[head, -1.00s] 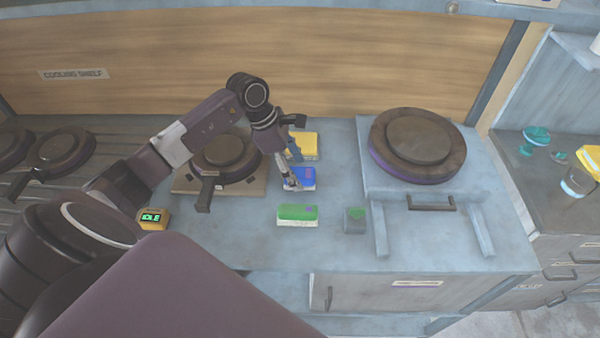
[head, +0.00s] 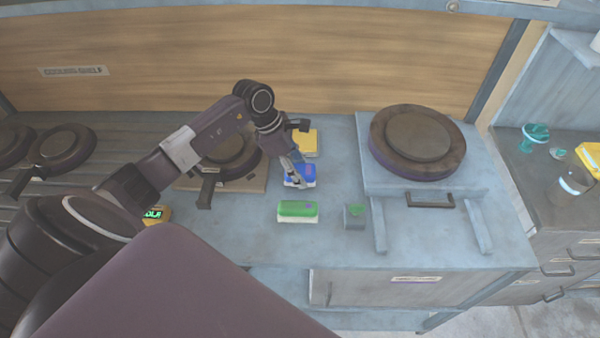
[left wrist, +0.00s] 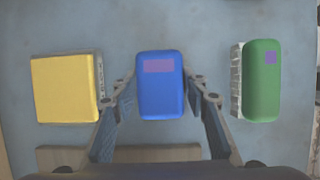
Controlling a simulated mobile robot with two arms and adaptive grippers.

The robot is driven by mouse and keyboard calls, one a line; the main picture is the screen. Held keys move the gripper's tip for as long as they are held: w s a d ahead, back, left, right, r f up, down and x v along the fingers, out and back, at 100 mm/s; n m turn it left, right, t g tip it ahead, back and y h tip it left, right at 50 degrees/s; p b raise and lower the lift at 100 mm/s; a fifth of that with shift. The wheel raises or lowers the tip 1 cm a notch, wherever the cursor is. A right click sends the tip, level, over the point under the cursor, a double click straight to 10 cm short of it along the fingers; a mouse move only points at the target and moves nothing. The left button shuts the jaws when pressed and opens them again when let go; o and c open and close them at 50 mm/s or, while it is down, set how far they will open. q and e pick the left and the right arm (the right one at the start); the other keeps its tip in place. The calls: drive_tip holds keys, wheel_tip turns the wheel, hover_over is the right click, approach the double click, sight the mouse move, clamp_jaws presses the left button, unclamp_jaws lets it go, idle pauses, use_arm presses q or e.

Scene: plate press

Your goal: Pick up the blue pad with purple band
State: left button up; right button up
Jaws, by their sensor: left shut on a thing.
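The blue pad with a purple band (left wrist: 160,98) lies between the two fingers of my left gripper (left wrist: 161,95) in the left wrist view. The fingers are shut on its sides. In the head view the blue pad (head: 306,172) is at the middle of the counter, partly hidden by my left gripper (head: 297,176). I cannot tell whether the pad is clear of the counter. My right gripper is not in view.
A yellow pad (head: 308,142) lies behind the blue one, and a green pad (head: 298,209) in front. A small grey block with a green top (head: 355,217) stands to the right. A round plate press (head: 417,140) sits at the back right, and a small box with a green display (head: 155,215) at the left.

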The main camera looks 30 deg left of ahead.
sight(300, 169)
use_arm(q)
drive_tip(key=shift+w+r, duration=0.1)
drive_tip(key=shift+r, duration=0.3)
wheel_tip(300, 169, up, 9)
drive_tip(key=b, duration=0.2)
drive_tip(key=shift+r+b, duration=0.1)
drive_tip(key=shift+b, duration=0.3)
drive_tip(key=o, duration=0.5)
drive_tip(key=c, duration=0.4)
drive_tip(key=shift+o, duration=0.2)
